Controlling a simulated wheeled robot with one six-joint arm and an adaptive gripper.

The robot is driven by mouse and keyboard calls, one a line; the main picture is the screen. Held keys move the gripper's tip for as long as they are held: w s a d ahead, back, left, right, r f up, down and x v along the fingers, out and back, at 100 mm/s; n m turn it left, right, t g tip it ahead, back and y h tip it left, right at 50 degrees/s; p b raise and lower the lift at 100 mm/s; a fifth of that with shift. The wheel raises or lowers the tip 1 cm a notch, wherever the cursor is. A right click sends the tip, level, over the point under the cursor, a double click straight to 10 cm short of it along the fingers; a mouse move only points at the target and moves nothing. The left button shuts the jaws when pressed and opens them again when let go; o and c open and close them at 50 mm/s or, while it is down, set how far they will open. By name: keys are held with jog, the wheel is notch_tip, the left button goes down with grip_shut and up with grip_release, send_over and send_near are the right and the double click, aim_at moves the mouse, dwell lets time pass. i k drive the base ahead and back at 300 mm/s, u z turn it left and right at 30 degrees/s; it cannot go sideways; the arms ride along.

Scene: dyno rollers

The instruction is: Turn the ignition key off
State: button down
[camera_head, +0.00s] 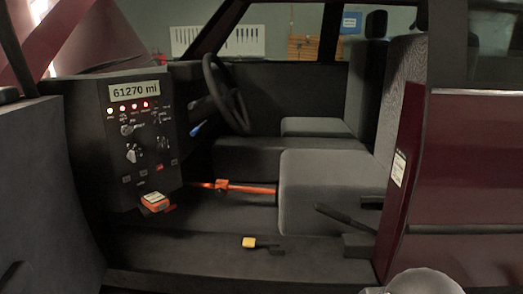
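A dark dash panel (88,170) stands at the left inside the open car. Its display (134,90) reads 61270 mi, and a row of lit lamps (133,106), mostly red, glows below. Under the lamps are a grey knob or key-like part (128,129) and a second grey one (132,153). I cannot tell which, if either, is the ignition key, nor how it is turned. A blue part (197,128) sticks out between the panel and the steering wheel (224,95). My gripper is not in view. A rounded grey part, perhaps of my arm, shows at the bottom right.
An orange and white box-like item (155,202) lies below the panel. An orange bar (250,189) crosses the footwell. A yellow item (249,242) lies on the sill. Grey seats (327,185) and a dark lever (345,218) are at the right, beside the maroon body (460,180).

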aim_at(125, 130)
jog(key=u, duration=0.05)
jog(key=k, duration=0.5)
jog(key=u, duration=1.15)
jog(key=i, duration=1.55)
jog(key=z, duration=0.35)
